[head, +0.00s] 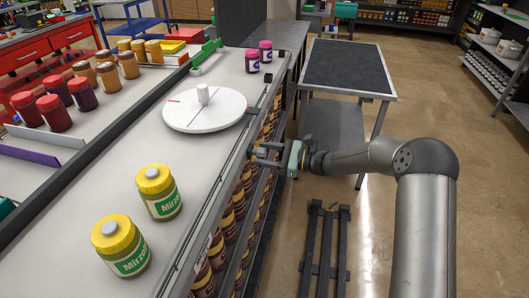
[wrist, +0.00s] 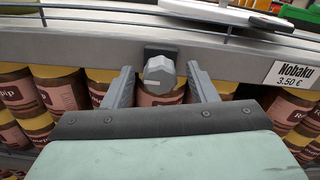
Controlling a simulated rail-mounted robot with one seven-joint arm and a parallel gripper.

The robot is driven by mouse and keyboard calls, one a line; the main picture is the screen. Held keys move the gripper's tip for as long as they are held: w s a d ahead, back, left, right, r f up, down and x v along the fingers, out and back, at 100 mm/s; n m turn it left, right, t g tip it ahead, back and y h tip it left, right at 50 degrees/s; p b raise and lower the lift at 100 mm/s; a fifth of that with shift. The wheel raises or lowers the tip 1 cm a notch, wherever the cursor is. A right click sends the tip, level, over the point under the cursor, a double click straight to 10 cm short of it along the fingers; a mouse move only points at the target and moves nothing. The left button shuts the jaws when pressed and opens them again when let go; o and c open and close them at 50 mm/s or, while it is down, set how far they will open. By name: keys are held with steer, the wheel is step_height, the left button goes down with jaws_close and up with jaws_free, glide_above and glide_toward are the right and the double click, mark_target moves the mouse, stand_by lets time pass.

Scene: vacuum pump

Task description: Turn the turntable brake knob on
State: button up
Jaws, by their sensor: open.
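The turntable brake knob (wrist: 159,75) is a grey faceted knob on a dark plate on the front edge of the counter. A pale line marks its face and lies roughly level. My gripper (wrist: 161,84) is open, with one finger to the left and one to the right of the knob; I see no contact. In the head view my gripper (head: 262,153) points left at the counter edge, just below the turntable. The turntable (head: 204,110) is a white disc with a short white post and a red mark. In the head view the knob is hard to make out.
Shelves of brown jars (head: 228,218) sit under the counter edge, behind the knob. A thin rail (wrist: 100,15) runs above the knob. Two yellow-lidded jars (head: 158,192) stand on the counter. A dark-topped table (head: 346,68) stands behind my arm. Floor is free at right.

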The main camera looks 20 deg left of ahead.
steer(key=shift+a, duration=0.25)
steer(key=c, duration=1)
